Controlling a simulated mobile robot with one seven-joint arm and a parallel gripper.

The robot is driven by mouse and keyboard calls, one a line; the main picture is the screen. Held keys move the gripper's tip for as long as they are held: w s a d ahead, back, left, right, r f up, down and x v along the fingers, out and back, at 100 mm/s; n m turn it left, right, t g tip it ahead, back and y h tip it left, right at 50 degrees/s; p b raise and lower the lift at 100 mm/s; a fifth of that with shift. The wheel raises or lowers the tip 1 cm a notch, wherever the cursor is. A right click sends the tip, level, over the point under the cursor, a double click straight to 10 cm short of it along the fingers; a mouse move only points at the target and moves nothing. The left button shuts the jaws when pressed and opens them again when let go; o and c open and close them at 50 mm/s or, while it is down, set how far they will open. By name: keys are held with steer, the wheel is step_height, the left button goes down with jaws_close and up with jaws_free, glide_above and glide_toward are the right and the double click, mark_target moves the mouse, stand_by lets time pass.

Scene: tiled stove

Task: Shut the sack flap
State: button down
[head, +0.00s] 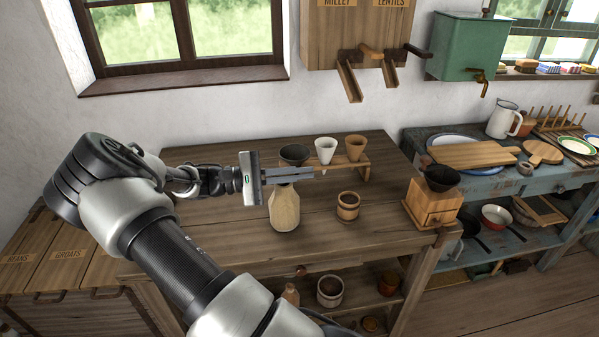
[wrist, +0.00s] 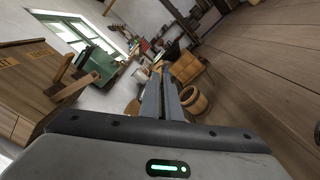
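A pale tan sack (head: 285,211) stands upright on the wooden table in the head view. Its top narrows and passes behind or under my gripper's fingers, so I cannot make out the flap or whether it stands open. My gripper (head: 312,174) reaches in from the left, level, with its fingers across the sack's top. Whether they touch it I cannot tell. The two grey fingers lie close together with nothing visible between them; the wrist view shows the same fingers (wrist: 163,88). A small tan patch beside them in the wrist view is too unclear to name.
A wooden rack (head: 362,172) behind holds a dark cup (head: 294,154), a white cup (head: 325,149) and a tan cup (head: 355,147). A wooden tub (head: 348,207) stands right of the sack, and a grinder (head: 432,205) farther right. The front table (head: 385,238) between them is bare.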

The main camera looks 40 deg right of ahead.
steer(key=shift+s+a+f+m+b, duration=0.2)
steer(key=shift+f+m+b, duration=0.35)
steer(key=shift+m, duration=0.55)
steer(key=c, duration=2)
jaws_free()
steer(key=v, duration=1.7)
steer(key=shift+a, duration=0.25)
